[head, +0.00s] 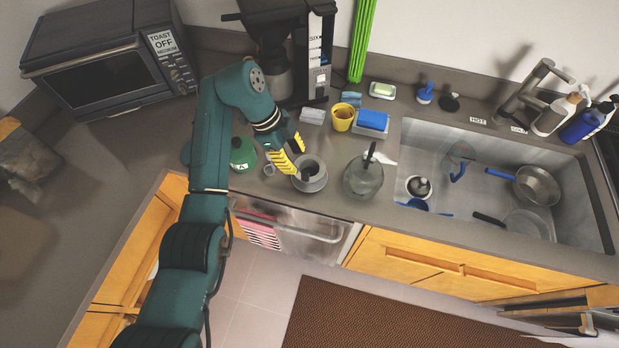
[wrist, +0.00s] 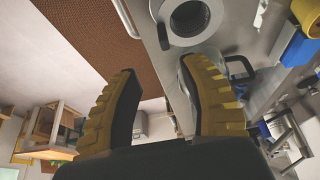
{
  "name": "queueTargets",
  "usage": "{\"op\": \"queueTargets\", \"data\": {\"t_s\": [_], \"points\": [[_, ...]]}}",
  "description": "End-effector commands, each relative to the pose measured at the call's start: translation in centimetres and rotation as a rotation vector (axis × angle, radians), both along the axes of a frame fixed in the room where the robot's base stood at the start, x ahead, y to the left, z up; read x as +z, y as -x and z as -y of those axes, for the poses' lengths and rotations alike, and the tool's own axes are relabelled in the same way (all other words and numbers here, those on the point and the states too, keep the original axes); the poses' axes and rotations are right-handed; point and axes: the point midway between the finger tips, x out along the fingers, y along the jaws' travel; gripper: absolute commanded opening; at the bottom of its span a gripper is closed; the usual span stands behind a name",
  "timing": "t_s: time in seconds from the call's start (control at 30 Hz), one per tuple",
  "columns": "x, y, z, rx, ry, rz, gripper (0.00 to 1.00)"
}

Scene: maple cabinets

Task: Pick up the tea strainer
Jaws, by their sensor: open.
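My gripper (head: 290,158) is open and empty, with yellow ribbed fingers, just above and left of a grey cup on a saucer (head: 312,184). In the wrist view the fingers (wrist: 162,68) are spread apart, and the cup (wrist: 190,18) lies beyond them, up and right. A small dark thing (head: 310,171) shows inside the cup; it may be the tea strainer, but I cannot tell for certain. A glass jar (head: 363,182) with a dark handle stands right of the cup. A dark green lidded pot (head: 243,155) stands left of my gripper.
A yellow cup (head: 343,117) and blue sponge (head: 373,121) stand behind. The sink (head: 470,140) at the right holds a metal pan (head: 537,185) and other utensils. A coffee maker (head: 290,50) and toaster oven (head: 105,60) stand at the back. The left counter has free room.

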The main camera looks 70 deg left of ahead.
Motion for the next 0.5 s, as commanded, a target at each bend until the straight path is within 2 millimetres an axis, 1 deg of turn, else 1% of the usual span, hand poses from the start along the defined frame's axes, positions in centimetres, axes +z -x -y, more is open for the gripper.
{"op": "queueTargets", "data": {"t_s": [0.03,0.23,0.33,0.37,0.5], "points": [[-1.7,-0.4,0.2,-0.002,-0.001,0.000,0.43],[-3.3,-1.0,0.6,-0.001,-0.001,0.001,0.43],[-5.0,-1.4,0.5,-0.001,0.000,0.000,0.43],[-4.8,-1.6,0.5,0.000,0.003,-0.001,0.43],[-6.8,-2.3,0.8,-0.003,0.002,0.000,0.43]]}}
